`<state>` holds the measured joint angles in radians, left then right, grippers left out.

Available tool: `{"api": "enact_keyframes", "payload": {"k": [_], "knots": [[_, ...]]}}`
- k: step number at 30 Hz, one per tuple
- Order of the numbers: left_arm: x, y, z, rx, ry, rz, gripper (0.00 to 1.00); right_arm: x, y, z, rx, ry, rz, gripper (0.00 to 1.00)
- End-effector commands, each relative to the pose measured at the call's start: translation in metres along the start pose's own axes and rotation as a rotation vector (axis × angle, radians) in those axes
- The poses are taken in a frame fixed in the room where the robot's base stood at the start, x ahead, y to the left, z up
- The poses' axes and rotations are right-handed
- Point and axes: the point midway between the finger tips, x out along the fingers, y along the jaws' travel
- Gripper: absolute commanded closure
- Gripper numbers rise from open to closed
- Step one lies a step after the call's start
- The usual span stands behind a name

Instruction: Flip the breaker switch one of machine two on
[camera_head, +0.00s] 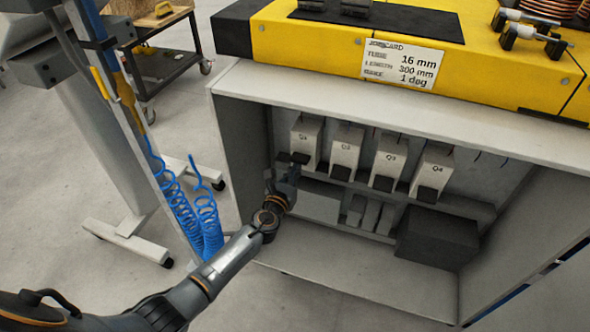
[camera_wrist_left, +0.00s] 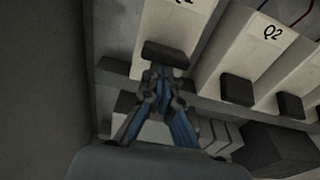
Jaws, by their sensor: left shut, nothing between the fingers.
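Breaker Q1 (camera_head: 306,135) is a pale box at the left end of a row inside the open machine cabinet. Its black lever (camera_wrist_left: 168,53) is at the low end of the box, close above my left fingertips in the left wrist view. My left gripper (camera_head: 291,168) reaches into the cabinet from the left, below Q1. In the left wrist view its fingers (camera_wrist_left: 160,75) are shut and empty, right at the lever's lower edge. I cannot tell whether they touch it. The gripper partly hides the area under Q1. My right gripper is not in view.
Breakers Q2 (camera_head: 347,144), Q3 (camera_head: 390,156) and Q4 (camera_head: 434,166) stand to the right, their black levers low. A dark box (camera_head: 438,238) is at the cabinet's lower right. The cabinet's left wall (camera_head: 243,150) is close to my left arm. Blue coiled hoses (camera_head: 195,215) hang outside.

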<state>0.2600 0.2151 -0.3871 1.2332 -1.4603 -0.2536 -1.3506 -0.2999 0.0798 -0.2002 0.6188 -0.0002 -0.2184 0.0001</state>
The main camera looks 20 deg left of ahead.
Motion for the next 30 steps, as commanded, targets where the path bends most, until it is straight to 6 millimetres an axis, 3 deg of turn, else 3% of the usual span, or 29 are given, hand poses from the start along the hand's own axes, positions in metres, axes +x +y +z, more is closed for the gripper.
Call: {"api": "enact_keyframes", "payload": {"k": [16, 20, 30], "knots": [[-0.008, 0.0, 0.003, -0.001, -0.001, 0.0, 1.0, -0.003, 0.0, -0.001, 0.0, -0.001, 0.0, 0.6], [-0.025, 0.0, 0.002, -0.002, -0.001, 0.0, 1.0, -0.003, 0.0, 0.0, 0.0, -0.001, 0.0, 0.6], [-0.09, 0.0, 0.002, 0.002, 0.0, -0.002, 1.0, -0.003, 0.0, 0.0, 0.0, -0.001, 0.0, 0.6]]}}
